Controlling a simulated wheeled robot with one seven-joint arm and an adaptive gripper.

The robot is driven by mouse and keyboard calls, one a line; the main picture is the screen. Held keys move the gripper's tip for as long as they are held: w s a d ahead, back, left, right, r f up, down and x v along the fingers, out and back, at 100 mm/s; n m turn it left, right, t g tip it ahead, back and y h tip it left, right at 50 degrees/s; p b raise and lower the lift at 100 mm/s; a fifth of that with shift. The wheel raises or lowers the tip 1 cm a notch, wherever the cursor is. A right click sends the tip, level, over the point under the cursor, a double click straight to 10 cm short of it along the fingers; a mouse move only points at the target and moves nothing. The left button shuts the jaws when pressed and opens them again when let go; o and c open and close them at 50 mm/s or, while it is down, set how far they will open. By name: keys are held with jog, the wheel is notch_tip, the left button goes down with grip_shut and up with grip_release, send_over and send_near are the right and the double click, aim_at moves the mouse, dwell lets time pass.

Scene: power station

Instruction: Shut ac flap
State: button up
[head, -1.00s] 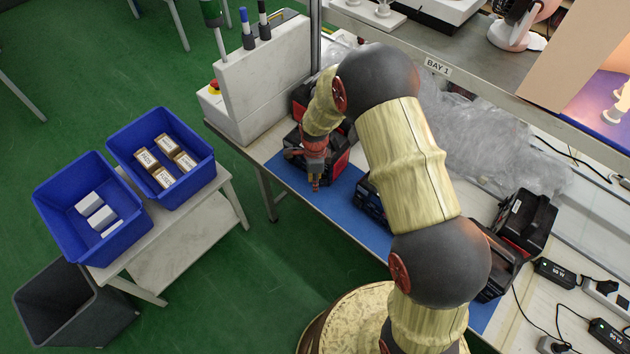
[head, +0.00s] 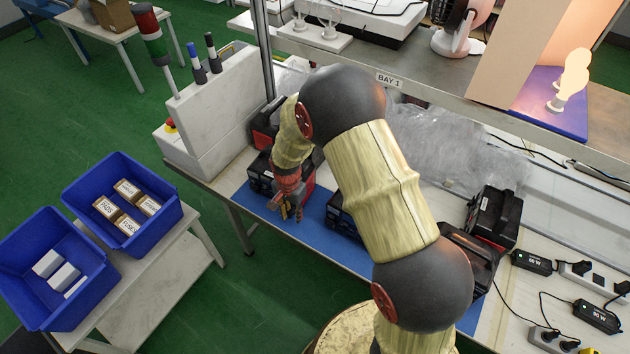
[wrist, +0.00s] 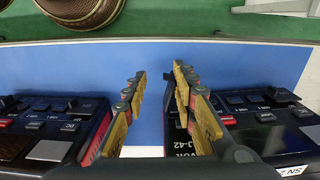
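Black-and-red power stations stand on a blue mat (head: 358,259) on the bench. One is at the left end (head: 260,178), and another (head: 342,214) is partly hidden behind my arm. My gripper (head: 287,210) is low at the front right of the left-end one. In the wrist view my gripper (wrist: 160,76) is open and empty, its yellow-padded fingers apart over bare mat. One power station (wrist: 50,130) lies left of the fingers and one (wrist: 265,122) right, with buttons and sockets on their facing panels. The right finger overlaps the right one; contact is unclear. I cannot make out the AC flap.
More power stations stand behind the left-end one (head: 264,125) and at the right (head: 495,217). A white cabinet (head: 212,125) bounds the bench's left end. Plastic wrap (head: 445,145) and a shelf (head: 440,92) are behind. Chargers and cables (head: 596,317) lie at right.

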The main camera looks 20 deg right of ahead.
jog(key=n, duration=0.1)
jog(key=d+n+b, duration=0.1)
jog(key=n, duration=0.1)
jog(key=s+n, duration=0.1)
jog(key=n, duration=0.1)
jog(key=shift+d+f, duration=0.1)
jog(key=shift+d, duration=0.3)
jog(key=n+b, duration=0.1)
jog(key=n, duration=0.1)
jog(key=d+n, duration=0.1)
jog(key=n, duration=0.1)
jog(key=d+n+b, duration=0.1)
jog(key=shift+n+b, duration=0.35)
jog(key=shift+n, duration=0.05)
jog(key=s+r+t+p, duration=0.1)
jog(key=s+r, duration=0.3)
jog(key=r, duration=1)
jog(key=s+r+t+p, duration=0.1)
jog(key=s+r, duration=0.3)
jog(key=r, duration=1)
jog(key=shift+s+d+t, duration=0.2)
jog(key=shift+s+t, duration=0.2)
